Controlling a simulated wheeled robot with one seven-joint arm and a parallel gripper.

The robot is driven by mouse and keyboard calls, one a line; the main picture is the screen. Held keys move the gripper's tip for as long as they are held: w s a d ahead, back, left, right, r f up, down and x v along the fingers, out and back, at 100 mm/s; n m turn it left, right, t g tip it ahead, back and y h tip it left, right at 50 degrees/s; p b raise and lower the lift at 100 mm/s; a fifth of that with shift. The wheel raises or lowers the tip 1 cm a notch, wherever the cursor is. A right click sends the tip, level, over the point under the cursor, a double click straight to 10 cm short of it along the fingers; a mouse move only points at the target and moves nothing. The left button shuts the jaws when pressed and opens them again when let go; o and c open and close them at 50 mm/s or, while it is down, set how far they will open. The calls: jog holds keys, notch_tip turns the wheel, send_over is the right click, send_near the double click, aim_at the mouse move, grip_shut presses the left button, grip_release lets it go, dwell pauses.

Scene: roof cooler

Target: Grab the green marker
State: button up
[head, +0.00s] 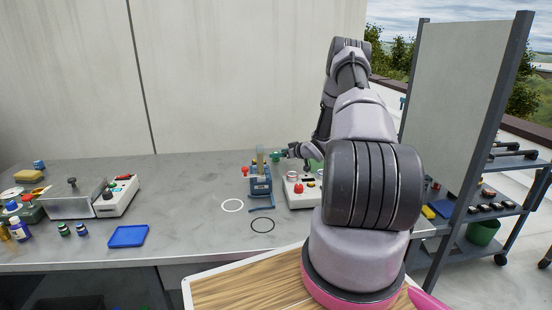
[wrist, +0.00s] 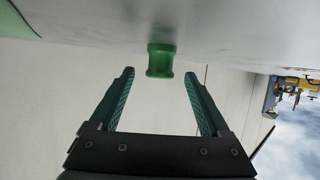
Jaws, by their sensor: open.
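In the wrist view, a short green object (wrist: 161,61) with a narrower waist and wider ends shows against a grey surface. It looks like the green marker, though I cannot tell for sure. My gripper (wrist: 158,92) is open, with its two teal fingers apart and nothing between them. The green object is beyond the fingertips, near the middle of the gap and not touching them. In the head view, my gripper (head: 277,155) is over the back of the bench, beside a small blue device (head: 260,183). I cannot make out the green object clearly there.
A white box with red knobs (head: 302,192) stands right of the blue device, partly hidden by my arm. A blue tray (head: 128,236), small bottles and another device (head: 122,195) are on the left. The bench (head: 190,185) is clear between them. A tall panel (head: 455,100) stands right.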

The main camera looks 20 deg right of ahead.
jog(key=shift+w+a+f, duration=0.2)
jog(key=shift+w+f, duration=0.05)
jog(key=shift+w, duration=0.4)
grip_shut()
